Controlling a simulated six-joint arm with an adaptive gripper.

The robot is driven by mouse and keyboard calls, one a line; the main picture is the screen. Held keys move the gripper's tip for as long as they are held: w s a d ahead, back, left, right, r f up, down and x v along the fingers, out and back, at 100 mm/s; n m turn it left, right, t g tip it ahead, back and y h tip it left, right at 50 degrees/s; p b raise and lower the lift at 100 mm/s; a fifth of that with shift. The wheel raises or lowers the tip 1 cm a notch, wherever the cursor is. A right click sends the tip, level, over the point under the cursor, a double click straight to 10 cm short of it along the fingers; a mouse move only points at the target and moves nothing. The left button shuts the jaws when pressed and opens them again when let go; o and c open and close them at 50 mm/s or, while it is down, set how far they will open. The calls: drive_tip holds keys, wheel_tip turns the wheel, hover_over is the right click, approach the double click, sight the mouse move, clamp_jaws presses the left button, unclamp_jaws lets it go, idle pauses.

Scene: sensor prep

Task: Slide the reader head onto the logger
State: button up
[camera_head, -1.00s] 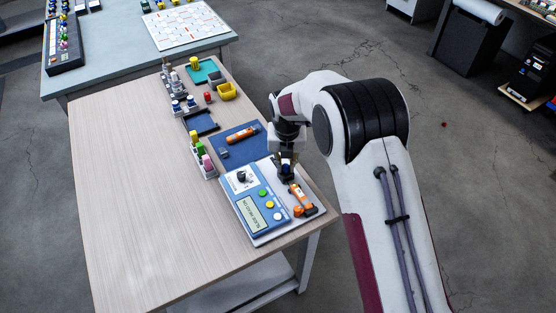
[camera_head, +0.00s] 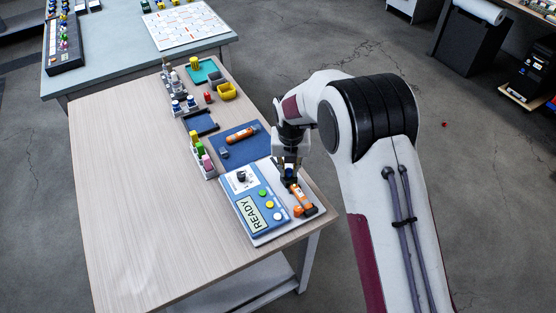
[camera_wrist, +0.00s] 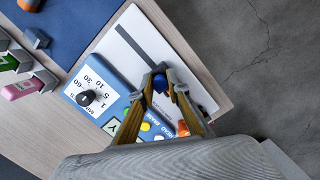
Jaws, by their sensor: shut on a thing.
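The orange logger (camera_head: 302,200) lies on the white plate beside the blue reader box (camera_head: 273,223). The box's display (camera_head: 259,215) shows READY. My gripper (camera_head: 290,178) is at the logger's far end, shut on a small piece with a blue part, taken as the reader head (camera_wrist: 160,83). In the wrist view the fingers hide most of the held piece. I cannot tell how far the head sits around the logger's end.
A second orange device (camera_head: 241,135) and a small grey piece (camera_head: 224,153) lie on the blue mat (camera_head: 258,150). The table's right edge is close to the plate. The table's left side is clear.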

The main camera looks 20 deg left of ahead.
sight(289, 170)
drive_tip(key=shift+s, duration=0.1)
idle(0.6)
drive_tip(key=o, duration=0.8)
drive_tip(key=shift+r, duration=0.15)
drive_tip(key=shift+r, duration=3.35)
